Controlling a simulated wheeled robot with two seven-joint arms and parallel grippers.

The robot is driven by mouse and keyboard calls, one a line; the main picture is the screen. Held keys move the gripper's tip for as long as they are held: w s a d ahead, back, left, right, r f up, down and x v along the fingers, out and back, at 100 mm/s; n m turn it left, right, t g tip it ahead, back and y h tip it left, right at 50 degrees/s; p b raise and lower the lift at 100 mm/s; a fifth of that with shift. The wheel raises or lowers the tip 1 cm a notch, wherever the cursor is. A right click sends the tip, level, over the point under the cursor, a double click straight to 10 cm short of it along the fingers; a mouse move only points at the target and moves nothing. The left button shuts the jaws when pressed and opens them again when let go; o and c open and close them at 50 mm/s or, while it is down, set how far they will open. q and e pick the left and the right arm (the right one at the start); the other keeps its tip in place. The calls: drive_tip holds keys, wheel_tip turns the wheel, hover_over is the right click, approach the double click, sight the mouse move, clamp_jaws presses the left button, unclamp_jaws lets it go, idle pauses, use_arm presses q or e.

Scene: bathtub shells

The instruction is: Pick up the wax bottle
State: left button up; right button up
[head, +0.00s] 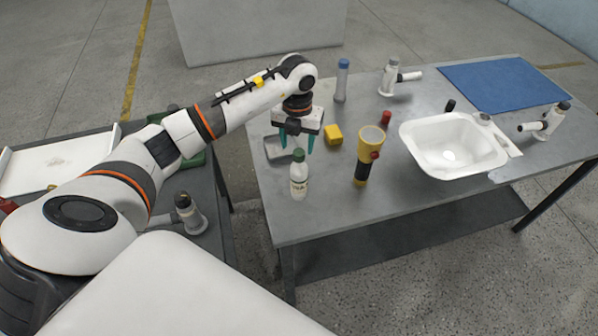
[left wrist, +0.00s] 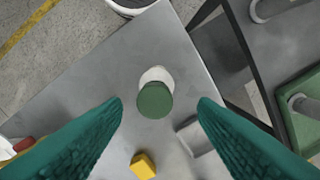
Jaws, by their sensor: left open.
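The wax bottle, a white bottle with a label and a dark green cap (head: 299,180), stands upright near the left front part of the grey table. In the left wrist view, its round green cap (left wrist: 155,101) is seen from above, with part of the white body showing behind it. My left gripper (head: 297,142) is above and slightly behind the bottle, pointing down. Its two teal fingers are apart with nothing between them. In the left wrist view the cap appears in the gap between the fingertips, but the gripper is not closed on it. My right gripper is not in view.
A yellow block (head: 334,135), a grey tray (head: 276,153) and a yellow-black flashlight (head: 369,155) are near the bottle. A blue-capped bottle (head: 342,80) stands behind. A white sink (head: 453,145) and a blue mat (head: 500,85) lie right.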

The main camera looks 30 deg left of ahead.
sight(299, 152)
use_arm(q)
drive_tip(key=f, duration=0.1)
drive_tip(key=f+p, duration=0.1)
drive_tip(key=f, duration=0.1)
drive_tip(key=shift+d+f, duration=0.25)
drive_tip(key=shift+f, duration=0.35)
clamp_jaws()
